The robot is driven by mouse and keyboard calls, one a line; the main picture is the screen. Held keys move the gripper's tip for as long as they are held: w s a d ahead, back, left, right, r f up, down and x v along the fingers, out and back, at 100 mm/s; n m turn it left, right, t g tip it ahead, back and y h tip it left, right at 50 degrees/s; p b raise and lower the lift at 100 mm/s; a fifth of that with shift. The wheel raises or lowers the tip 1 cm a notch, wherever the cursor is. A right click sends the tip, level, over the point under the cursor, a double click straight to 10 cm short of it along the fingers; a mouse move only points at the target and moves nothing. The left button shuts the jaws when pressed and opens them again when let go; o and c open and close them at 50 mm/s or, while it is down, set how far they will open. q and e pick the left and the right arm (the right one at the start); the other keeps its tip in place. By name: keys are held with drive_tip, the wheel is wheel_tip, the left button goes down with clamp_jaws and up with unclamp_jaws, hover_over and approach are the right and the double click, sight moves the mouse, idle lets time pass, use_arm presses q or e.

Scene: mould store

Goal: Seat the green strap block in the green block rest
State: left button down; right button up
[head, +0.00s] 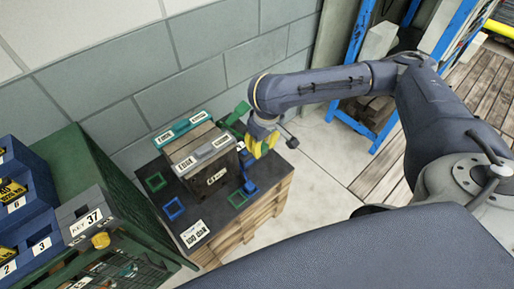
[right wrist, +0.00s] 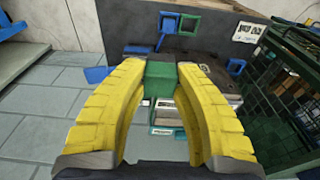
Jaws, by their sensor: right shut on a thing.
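My right gripper (head: 260,146) has yellow fingers and is above the right part of the dark pallet top. In the right wrist view the gripper (right wrist: 162,72) is shut on the green strap block (right wrist: 160,80), which sits between the fingertips. My left gripper is not in view.
A blue piece (head: 249,186) stands at right. A green crate rack (head: 95,190) is left; the wall is behind.

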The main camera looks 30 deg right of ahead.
drive_tip(key=shift+w+a, duration=0.6)
drive_tip(key=shift+a, duration=4.5)
drive_tip(key=shift+d+f, duration=0.1)
drive_tip(key=shift+f, duration=13.3)
